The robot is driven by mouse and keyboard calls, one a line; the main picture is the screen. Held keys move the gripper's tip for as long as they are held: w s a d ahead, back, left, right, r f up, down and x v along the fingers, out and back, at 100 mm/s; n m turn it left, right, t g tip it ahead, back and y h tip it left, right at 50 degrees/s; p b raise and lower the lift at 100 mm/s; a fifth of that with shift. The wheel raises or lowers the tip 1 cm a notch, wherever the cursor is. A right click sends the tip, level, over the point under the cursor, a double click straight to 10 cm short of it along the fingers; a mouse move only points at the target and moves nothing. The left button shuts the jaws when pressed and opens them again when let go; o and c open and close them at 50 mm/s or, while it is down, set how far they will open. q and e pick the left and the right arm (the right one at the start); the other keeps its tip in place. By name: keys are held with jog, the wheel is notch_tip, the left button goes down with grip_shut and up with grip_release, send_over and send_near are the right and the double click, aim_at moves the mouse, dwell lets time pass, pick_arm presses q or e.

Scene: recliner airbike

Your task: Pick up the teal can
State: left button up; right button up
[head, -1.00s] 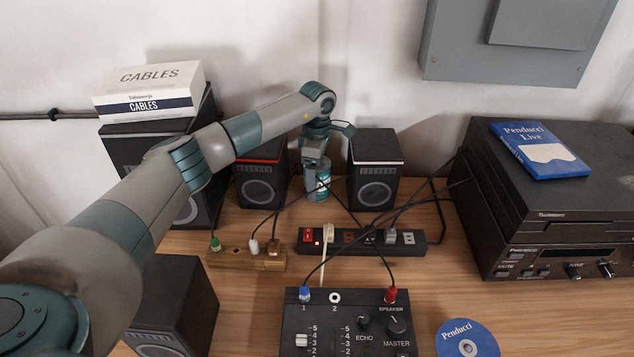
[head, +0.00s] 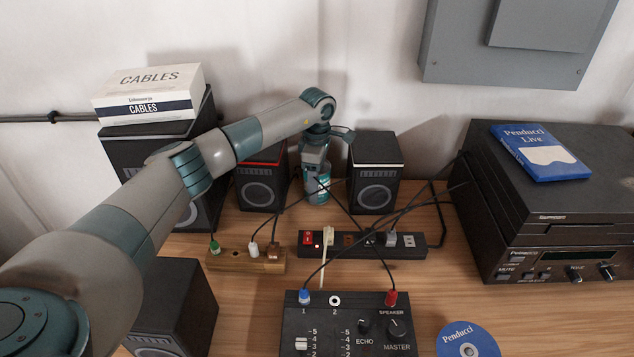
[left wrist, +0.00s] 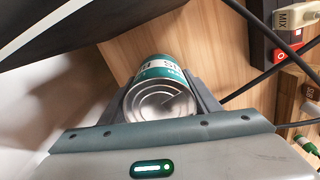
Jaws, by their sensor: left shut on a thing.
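The teal can (head: 322,184), with a white band and a bare metal lid, stands between two black speakers at the back of the table. My left gripper (head: 316,172) reaches down on it from above and is shut on it. In the left wrist view the can (left wrist: 160,90) sits between the two fingers (left wrist: 163,98), lid toward the camera. In the head view the gripper hides part of the can, and I cannot tell whether its base touches the table. My right gripper is not in view.
Black speakers stand close by at left (head: 262,180) and right (head: 375,172). In front lie a power strip (head: 434,240), a wooden block (head: 230,262), loose cables and a mixer (head: 345,330). The wall is close behind.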

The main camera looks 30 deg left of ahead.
pick_arm(q)
jog(key=shift+w+r, duration=0.1)
jog(key=shift+r, duration=0.45)
notch_tip(320, 180, up, 9)
jog(key=p, duration=0.4)
jog(key=shift+f, duration=0.15)
jog(key=shift+r, duration=0.3)
